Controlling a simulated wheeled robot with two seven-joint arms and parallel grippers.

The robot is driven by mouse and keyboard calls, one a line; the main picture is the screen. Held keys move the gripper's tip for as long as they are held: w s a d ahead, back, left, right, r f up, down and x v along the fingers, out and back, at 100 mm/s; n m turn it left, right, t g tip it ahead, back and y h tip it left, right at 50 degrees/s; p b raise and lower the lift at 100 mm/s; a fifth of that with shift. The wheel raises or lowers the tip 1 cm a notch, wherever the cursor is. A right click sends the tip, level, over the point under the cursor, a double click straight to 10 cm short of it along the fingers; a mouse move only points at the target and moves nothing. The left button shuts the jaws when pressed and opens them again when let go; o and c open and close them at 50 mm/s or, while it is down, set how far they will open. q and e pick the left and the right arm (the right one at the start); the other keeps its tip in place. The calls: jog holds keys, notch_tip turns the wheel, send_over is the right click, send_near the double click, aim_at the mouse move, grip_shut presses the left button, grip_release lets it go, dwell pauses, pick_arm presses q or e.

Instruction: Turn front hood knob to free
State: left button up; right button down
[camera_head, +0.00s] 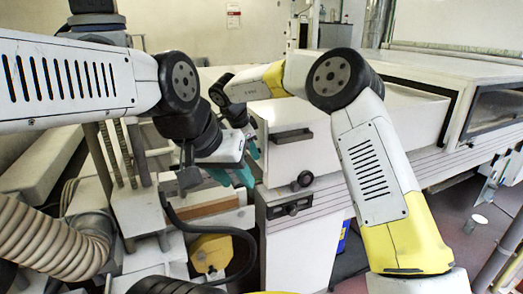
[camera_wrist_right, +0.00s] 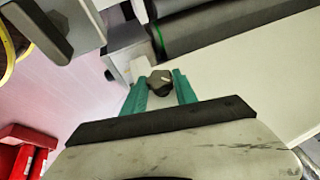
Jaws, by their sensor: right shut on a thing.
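My right gripper (camera_wrist_right: 158,92) has its two teal fingers on either side of a small dark knob (camera_wrist_right: 159,77) with a light mark on its face, and is shut on it. In the head view my right gripper (camera_head: 251,142) is at the left end of the white hood (camera_head: 350,140), partly behind my left arm, and the gripped knob is hidden. My left gripper (camera_head: 233,175) hangs lower and nearer, with teal fingers pointing down and right; its opening is unclear. I see nothing between its fingers.
Another round black knob (camera_head: 304,179) and a dark handle (camera_head: 292,136) are on the hood's near end. A ribbed hose (camera_head: 45,240) and a yellow part (camera_head: 211,252) are at lower left. A red object (camera_wrist_right: 27,145) lies at lower left in the wrist view.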

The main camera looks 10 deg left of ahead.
jog(key=shift+w+d+g+h, duration=0.1)
jog(key=shift+w+g+h, duration=0.05)
jog(key=shift+g+h, duration=0.2)
dwell(0.4)
jog(key=c, duration=1)
grip_release()
jog(key=shift+o, duration=0.2)
jog(key=v, duration=0.7)
jog(key=shift+r, duration=0.35)
